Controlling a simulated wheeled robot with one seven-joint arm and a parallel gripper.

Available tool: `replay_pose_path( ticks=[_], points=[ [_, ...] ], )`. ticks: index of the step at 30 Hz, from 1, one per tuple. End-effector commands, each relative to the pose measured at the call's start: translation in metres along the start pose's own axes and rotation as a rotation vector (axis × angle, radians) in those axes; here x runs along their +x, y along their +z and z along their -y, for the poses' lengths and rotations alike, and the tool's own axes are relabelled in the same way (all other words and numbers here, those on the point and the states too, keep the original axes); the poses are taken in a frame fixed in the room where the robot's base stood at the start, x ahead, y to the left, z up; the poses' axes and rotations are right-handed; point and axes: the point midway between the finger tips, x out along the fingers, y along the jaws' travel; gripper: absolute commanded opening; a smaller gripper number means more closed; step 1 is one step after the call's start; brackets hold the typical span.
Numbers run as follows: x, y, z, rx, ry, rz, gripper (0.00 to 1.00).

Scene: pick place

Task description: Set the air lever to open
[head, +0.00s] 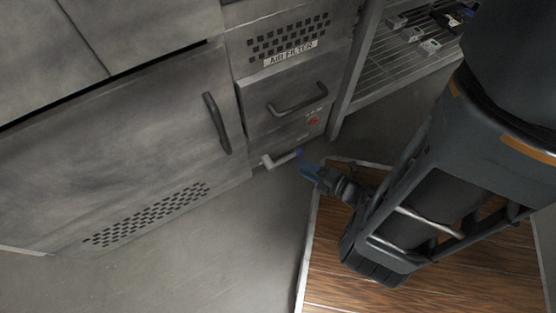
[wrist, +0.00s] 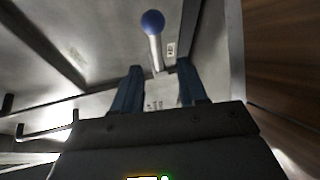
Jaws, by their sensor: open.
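The air lever (head: 280,160) is a pale metal bar low on the grey cabinet, below the drawer under the AIR FILTER label. A blue ball tips its free end. In the wrist view the lever (wrist: 155,48) rises from between the fingertips' line of sight, its ball near the top of the picture. My gripper (head: 306,168) is close to the ball in the head view, its blue fingers just right of and below it. In the wrist view my gripper (wrist: 160,82) is open, with nothing held between its fingers. I cannot tell whether a finger touches the lever.
A drawer handle (head: 298,100) and a red spot (head: 314,121) are on the cabinet above the lever. A large door with a dark handle (head: 216,123) stands to the left. A wire shelf (head: 385,62) is at the upper right. A wooden surface (head: 420,285) lies below my arm.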

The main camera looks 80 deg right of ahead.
Motion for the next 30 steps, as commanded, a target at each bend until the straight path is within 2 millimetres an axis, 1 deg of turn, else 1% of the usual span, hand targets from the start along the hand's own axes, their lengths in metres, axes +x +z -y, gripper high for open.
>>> replay_pose_path(
  ticks=[3, 7, 15, 21, 24, 30],
  points=[
    [-0.002, 0.004, 0.001, 0.077, 0.029, 0.052, 0.42],
    [0.007, 0.006, 0.001, 0.089, 0.034, 0.058, 0.42],
    [0.047, 0.008, 0.001, 0.085, 0.033, 0.055, 0.42],
    [0.069, 0.009, -0.001, 0.085, 0.032, 0.056, 0.42],
    [0.073, 0.009, -0.002, 0.085, 0.032, 0.055, 0.42],
    [0.075, 0.009, -0.003, 0.084, 0.032, 0.055, 0.42]
  ],
)
